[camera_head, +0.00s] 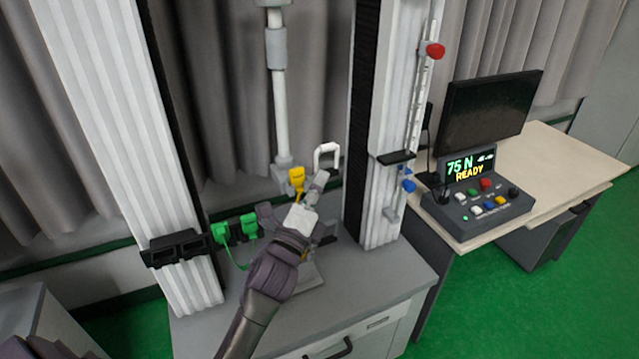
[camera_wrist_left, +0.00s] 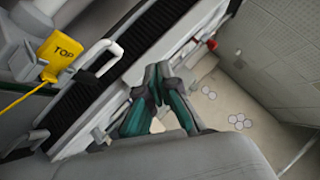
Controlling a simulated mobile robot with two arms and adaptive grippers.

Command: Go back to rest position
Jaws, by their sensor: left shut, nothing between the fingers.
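My left gripper (camera_head: 320,181) is in front of the drop tower, between its two ribbed columns. In the left wrist view its teal-padded fingers (camera_wrist_left: 160,78) are together with nothing between them. A white loop handle (camera_head: 326,155) is just beyond the gripper; it also shows in the wrist view (camera_wrist_left: 101,58), apart from the fingers. My arm hides part of the tower's lower middle. My right gripper is not in view.
The left column (camera_head: 125,150) and right column (camera_head: 377,205) flank my arm. Green clips (camera_head: 236,230) and a black sensor box (camera_head: 180,248) are at the left. A control box (camera_head: 475,205) reading 75 N READY and a monitor (camera_head: 487,118) stand on the desk (camera_head: 560,165) at right.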

